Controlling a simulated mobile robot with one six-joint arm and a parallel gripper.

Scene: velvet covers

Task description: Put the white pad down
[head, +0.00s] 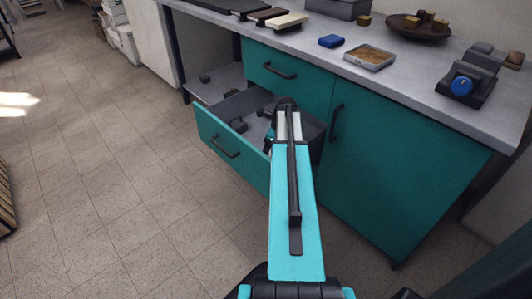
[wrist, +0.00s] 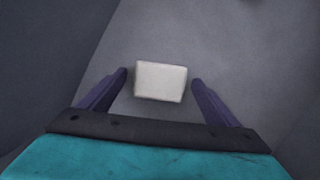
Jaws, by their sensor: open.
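The white pad (wrist: 161,81) is a small pale block in the wrist view, over the grey drawer floor (wrist: 215,40). It appears to lie flat there. My gripper (wrist: 159,77) is open, with one dark finger on each side of the pad and a narrow gap on both sides. In the head view my arm reaches over the pulled-out teal drawer (head: 228,150). The pad and my fingertips are hidden behind the arm in that view.
Dark drawer walls (wrist: 50,50) stand close at left and right.

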